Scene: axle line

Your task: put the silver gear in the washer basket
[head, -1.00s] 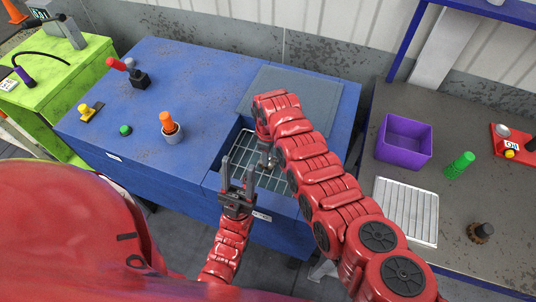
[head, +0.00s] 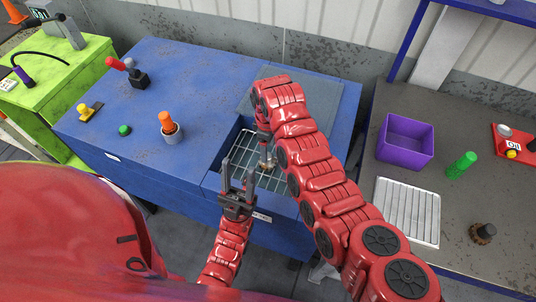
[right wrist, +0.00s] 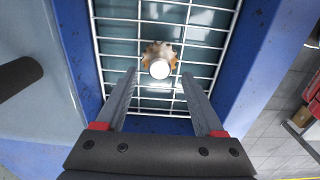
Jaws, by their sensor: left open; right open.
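A gear (head: 267,162) with a pale metallic shaft stands on the wire floor of the washer basket (head: 243,153), sunk in the blue washer. In the right wrist view, the gear (right wrist: 158,58) has a pale round top and brownish teeth, and sits on the basket grid (right wrist: 115,38). My right gripper (right wrist: 160,74) is open, its fingertips pointing down toward the gear with nothing between them; in the head view the arm partly hides it. My left gripper (head: 238,168) is open and empty, at the washer's front edge.
The washer's blue top (head: 200,75) carries a cup with an orange handle (head: 167,124), a green button (head: 124,130) and a red-knobbed lever (head: 137,76).

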